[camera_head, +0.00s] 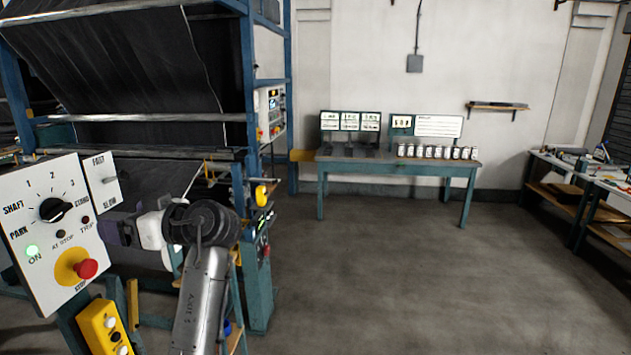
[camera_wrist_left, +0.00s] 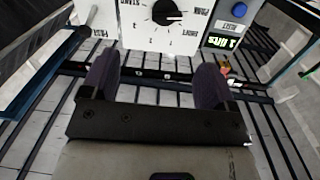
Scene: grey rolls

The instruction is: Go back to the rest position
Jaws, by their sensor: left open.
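My left gripper (camera_head: 117,231) is beside the white control panel (camera_head: 28,232) at the left of the head view, partly hidden by my own wrist. In the left wrist view, the two dark purple fingers of my left gripper (camera_wrist_left: 157,78) stand wide apart with nothing between them. The panel (camera_wrist_left: 140,30) shows upside down beyond the fingertips, with its black rotary knob (camera_wrist_left: 166,12). The knob also shows in the head view (camera_head: 54,209). My right gripper is in neither view.
The panel carries a red stop button (camera_head: 86,268) and a lit green lamp (camera_head: 32,251). A yellow button box (camera_head: 100,325) is below it. A loom frame (camera_head: 248,110) with dark cloth stands behind. A teal table (camera_head: 400,168) is at the far wall. The middle floor is clear.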

